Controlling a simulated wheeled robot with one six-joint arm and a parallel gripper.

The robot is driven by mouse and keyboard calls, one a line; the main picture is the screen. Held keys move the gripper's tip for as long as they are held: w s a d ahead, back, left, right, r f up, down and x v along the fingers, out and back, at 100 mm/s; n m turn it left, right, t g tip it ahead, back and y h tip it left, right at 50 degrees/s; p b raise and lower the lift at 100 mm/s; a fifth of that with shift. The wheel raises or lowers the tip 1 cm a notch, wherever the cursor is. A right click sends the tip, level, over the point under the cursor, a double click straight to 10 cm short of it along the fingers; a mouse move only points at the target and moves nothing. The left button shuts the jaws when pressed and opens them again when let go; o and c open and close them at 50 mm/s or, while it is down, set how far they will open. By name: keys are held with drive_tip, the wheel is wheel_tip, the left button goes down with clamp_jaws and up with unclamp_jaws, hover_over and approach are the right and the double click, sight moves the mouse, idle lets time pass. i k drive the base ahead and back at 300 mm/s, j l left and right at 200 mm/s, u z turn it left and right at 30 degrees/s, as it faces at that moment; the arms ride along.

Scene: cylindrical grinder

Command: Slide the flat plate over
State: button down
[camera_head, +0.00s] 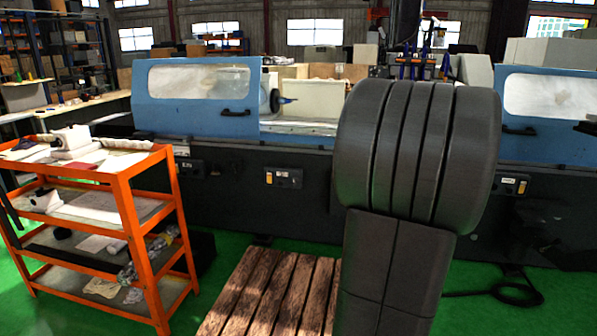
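The thing that best fits the flat plate is a blue sliding guard panel (245,125) on the front of the grinder. It has a clear window and a dark handle (235,113) near its lower right. It stands upright at the left of the machine opening. A second blue panel (512,143) with a window and handle (518,131) stands at the right. Between them the opening shows the spindle (277,100), partly covered by a large dark grey arm part of mine. My gripper is not in view, so its state does not show.
An orange shelf cart (130,200) with papers and cloths stands at the front left. A slatted wooden platform (268,290) lies on the green floor before the machine's dark base (235,205). A black cable (515,293) lies at the lower right. Some green floor is bare.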

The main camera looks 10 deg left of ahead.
sight(73, 164)
drive_tip(key=i+j, duration=0.1)
drive_tip(key=j, duration=0.5)
drive_tip(key=i+j, duration=0.1)
drive_tip(key=j, duration=0.55)
drive_tip(key=i+j, duration=0.1)
drive_tip(key=j, duration=0.5)
drive_tip(key=i+j, duration=0.1)
drive_tip(key=j, duration=0.55)
drive_tip(key=i+j, duration=0.1)
drive_tip(key=j, duration=0.3)
drive_tip(key=i+j, duration=0.1)
drive_tip(key=j, duration=0.3)
drive_tip(key=i+j, duration=0.1)
drive_tip(key=j, duration=0.25)
drive_tip(key=i+j, duration=0.1)
drive_tip(key=j, duration=0.3)
drive_tip(key=i+j, duration=0.1)
drive_tip(key=j, duration=0.3)
drive_tip(key=i+j, duration=0.1)
drive_tip(key=j, duration=0.3)
drive_tip(key=i+j, duration=0.4)
drive_tip(key=u, duration=0.05)
